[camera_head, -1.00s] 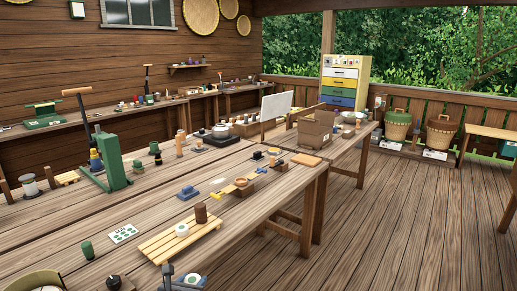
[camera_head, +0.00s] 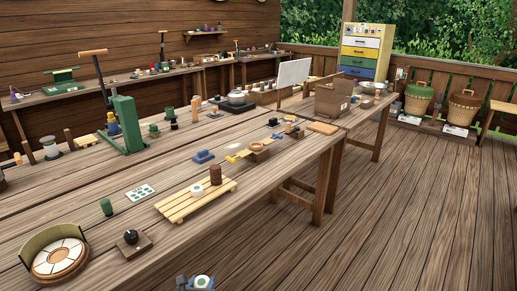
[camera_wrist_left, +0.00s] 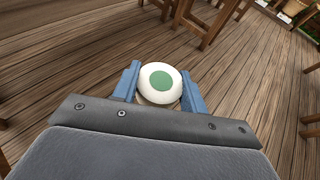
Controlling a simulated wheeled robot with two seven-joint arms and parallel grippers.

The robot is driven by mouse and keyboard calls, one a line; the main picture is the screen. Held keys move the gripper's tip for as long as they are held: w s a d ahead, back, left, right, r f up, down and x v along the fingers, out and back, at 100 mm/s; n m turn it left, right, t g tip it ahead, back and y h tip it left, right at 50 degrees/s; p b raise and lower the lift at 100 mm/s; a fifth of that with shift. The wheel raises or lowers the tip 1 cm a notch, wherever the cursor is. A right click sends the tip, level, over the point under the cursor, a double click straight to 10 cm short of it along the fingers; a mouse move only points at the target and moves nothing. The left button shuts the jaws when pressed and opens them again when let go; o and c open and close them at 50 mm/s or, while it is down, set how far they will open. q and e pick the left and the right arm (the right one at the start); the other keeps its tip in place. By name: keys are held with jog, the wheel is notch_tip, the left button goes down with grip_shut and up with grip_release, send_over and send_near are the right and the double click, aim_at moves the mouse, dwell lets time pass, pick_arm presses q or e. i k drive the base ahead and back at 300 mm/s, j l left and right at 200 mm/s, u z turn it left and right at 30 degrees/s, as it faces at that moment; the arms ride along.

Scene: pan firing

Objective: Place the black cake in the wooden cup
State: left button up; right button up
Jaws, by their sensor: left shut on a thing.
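My left gripper (camera_head: 200,286) shows at the bottom edge of the head view, low in front of the table. It is shut on a white round piece with a green centre, which shows clearly between the blue fingers in the left wrist view (camera_wrist_left: 160,80). A small black rounded thing (camera_head: 130,236), perhaps the black cake, sits on a brown block near the table's front edge. A brown cylinder (camera_head: 215,175), perhaps the wooden cup, stands upright on a slatted wooden board (camera_head: 178,207). I cannot tell whether it is hollow. My right gripper is not in view.
A white round piece (camera_head: 197,189) lies on the slatted board beside the cylinder. A round segmented tray (camera_head: 60,258) is at front left. Floor right of the table is clear.

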aim_at(256, 146)
jog(key=i+l, duration=0.9)
